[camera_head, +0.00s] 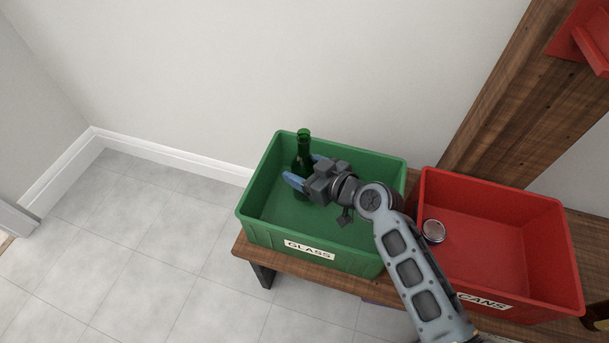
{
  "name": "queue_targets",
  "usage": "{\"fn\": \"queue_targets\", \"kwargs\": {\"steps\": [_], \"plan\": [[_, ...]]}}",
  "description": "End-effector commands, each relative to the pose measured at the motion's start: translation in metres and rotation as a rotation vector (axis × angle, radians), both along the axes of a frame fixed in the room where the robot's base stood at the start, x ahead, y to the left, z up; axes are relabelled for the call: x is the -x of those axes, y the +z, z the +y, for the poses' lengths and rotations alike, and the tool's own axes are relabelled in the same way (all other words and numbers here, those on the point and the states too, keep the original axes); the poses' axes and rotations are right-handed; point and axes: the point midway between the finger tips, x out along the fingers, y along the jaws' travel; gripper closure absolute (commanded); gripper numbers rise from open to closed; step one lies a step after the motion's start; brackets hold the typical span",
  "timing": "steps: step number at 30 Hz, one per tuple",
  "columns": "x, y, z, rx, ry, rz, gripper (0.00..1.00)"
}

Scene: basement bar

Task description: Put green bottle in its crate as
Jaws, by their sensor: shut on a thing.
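A green bottle (302,151) is upright inside the left part of the green crate (262,233), near its back wall. The crate bears a "GLASS" label (310,250) on its front. My gripper (306,172) reaches into the crate from the right, with its blue fingers on either side of the bottle, shut on it. The bottle's neck rises above the crate's back rim. My gripper hides part of the bottle's lower body, and I cannot tell whether its base touches the crate floor.
A red crate (540,300) labelled "CANS" stands to the right and holds a can (433,231). Both crates stand on a wooden bench (300,272). A wooden post (530,95) rises behind the red crate. A white wall is behind, and open tiled floor (150,240) is at left.

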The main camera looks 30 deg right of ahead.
Motion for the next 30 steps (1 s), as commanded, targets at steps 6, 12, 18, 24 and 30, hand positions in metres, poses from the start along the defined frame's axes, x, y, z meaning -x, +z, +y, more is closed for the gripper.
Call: {"fn": "queue_targets", "kwargs": {"steps": [6, 12, 18, 24, 30], "plan": [[0.0, -0.023, 0.0, 0.0, -0.001, -0.002, 0.71], [0.0, -0.022, 0.0, -0.001, 0.0, -0.002, 0.71], [0.0, -0.027, 0.0, 0.0, 0.0, -0.001, 0.71], [0.0, -0.032, 0.0, -0.001, 0.0, -0.001, 0.71], [0.0, -0.034, 0.0, -0.001, 0.0, 0.0, 0.31]]}}
